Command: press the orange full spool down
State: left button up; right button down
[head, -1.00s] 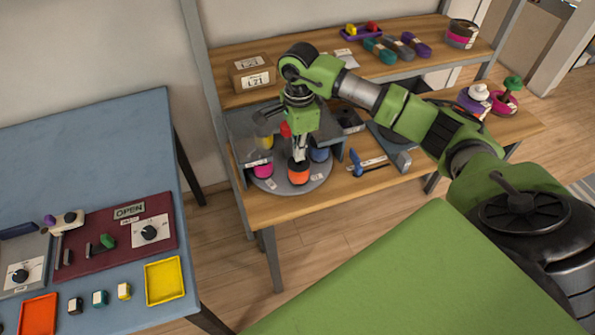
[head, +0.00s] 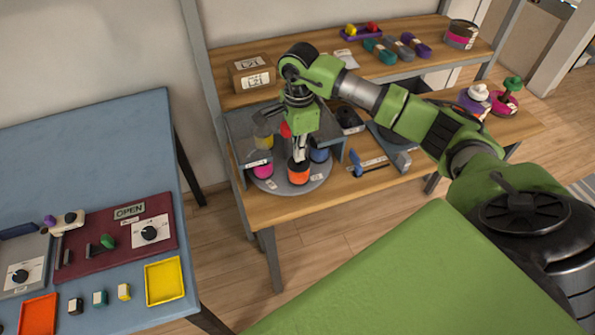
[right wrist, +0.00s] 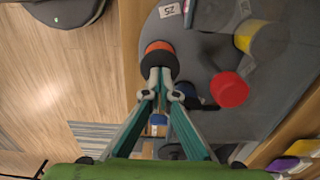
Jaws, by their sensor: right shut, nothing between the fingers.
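The orange full spool (head: 299,176) stands upright at the front of a grey round plate (head: 318,182) on the shelf unit's lower board. It has a dark top. It also shows in the right wrist view (right wrist: 158,47), just beyond the fingertips. My right gripper (head: 299,157) points down over this spool, shut and empty. Its fingertips (right wrist: 160,76) meet or nearly meet the spool's dark top; I cannot tell whether they touch. My left gripper is out of view.
A magenta spool (head: 262,170), a blue spool (head: 319,155), a red spool (head: 285,130) and a yellow spool (head: 262,139) stand close around. A blue-handled tool (head: 356,162) lies right of the plate. A blue table (head: 80,140) is at left, a green surface (head: 400,270) in front.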

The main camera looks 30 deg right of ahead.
jog(key=shift+f+b, duration=1.1)
jog(key=shift+f, duration=0.2)
jog(key=shift+r, duration=0.1)
dwell(0.4)
notch_tip(320, 180, up, 8)
jog(key=p, duration=0.4)
jog(key=shift+p, duration=0.35)
dwell(0.5)
